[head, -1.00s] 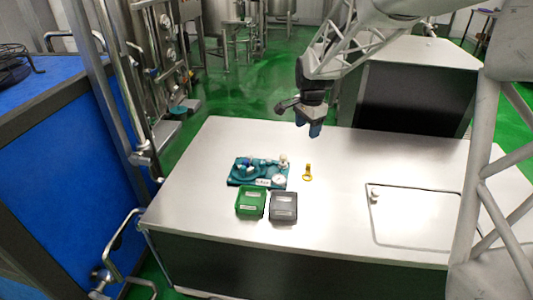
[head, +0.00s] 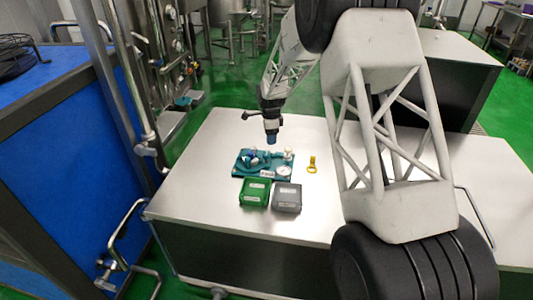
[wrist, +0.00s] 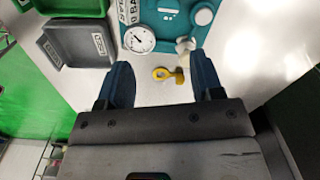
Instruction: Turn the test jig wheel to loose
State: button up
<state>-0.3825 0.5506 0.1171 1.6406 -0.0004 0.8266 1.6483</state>
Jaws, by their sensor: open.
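The test jig is a teal base (head: 240,172) on the white table, with pipework, a white-faced dial gauge (head: 284,169) and a pale knob (head: 288,152) on it. I cannot tell for certain which part is the wheel. In the wrist view the jig (wrist: 182,32) is at the top, partly cut off, with its gauge (wrist: 139,39) reading near "0 BAR" lettering and the pale knob (wrist: 186,45) at its edge. My gripper (head: 271,140) hangs above the jig's far side, pointing down. Its blue fingers (wrist: 160,62) are apart and empty, touching nothing that I see.
A yellow ring-ended tool (head: 312,165) lies right of the jig; it also shows in the wrist view (wrist: 165,74). A green tray (head: 255,192) and a grey tray (head: 287,198) stand in front of the jig. My arm hides the table's right part. The table's left side is clear.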

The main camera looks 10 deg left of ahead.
aim_at(267, 154)
jog(key=shift+w+a+f+m, duration=0.15)
jog(key=shift+w+a+f, duration=0.1)
jog(key=shift+a+f, duration=0.3)
jog(key=shift+w+a+f+m, duration=0.15)
jog(key=shift+w+a+f, duration=0.15)
jog(key=shift+f, duration=0.35)
jog(key=shift+f, duration=3.9)
jog(key=c, duration=0.9)
